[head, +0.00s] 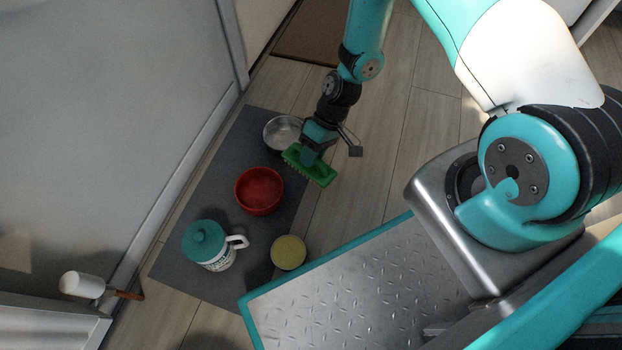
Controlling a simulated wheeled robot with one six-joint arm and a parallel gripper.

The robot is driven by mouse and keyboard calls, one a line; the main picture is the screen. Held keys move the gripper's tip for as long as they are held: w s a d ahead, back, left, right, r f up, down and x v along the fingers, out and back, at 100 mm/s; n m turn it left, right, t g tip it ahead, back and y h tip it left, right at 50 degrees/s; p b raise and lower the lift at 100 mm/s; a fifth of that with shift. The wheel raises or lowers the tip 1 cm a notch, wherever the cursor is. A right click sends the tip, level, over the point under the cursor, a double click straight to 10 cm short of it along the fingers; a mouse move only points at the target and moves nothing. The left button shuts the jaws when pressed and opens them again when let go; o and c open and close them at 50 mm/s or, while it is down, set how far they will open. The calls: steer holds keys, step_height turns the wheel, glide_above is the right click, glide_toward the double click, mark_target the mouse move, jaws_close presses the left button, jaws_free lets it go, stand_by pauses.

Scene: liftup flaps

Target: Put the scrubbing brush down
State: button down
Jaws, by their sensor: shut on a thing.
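The scrubbing brush (318,172) is green with bristles along its lower left side. It shows in the head view just below my gripper (308,158). My gripper is shut on the brush, and the fingertips are partly hidden by the gripper body. The brush overlaps the right edge of the grey mat (225,145) in the picture. I cannot tell how far above the floor it is. A metal bowl (276,133) is just up and left of the brush, and a red bowl (259,191) is to its lower left.
A white mug-like pot with a teal lid (204,240) and a yellow-topped round container (289,252) stand at the mat's lower part. A wall with baseboard (170,205) runs along the left. My base is at lower right. Wooden floor (385,120) right of the mat is clear.

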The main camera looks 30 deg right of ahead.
steer(key=shift+f+b, duration=2.3)
steer(key=shift+f, duration=2.35)
steer(key=c, duration=1.1)
jaws_free()
steer(key=shift+o, duration=0.2)
steer(key=shift+r, duration=0.15)
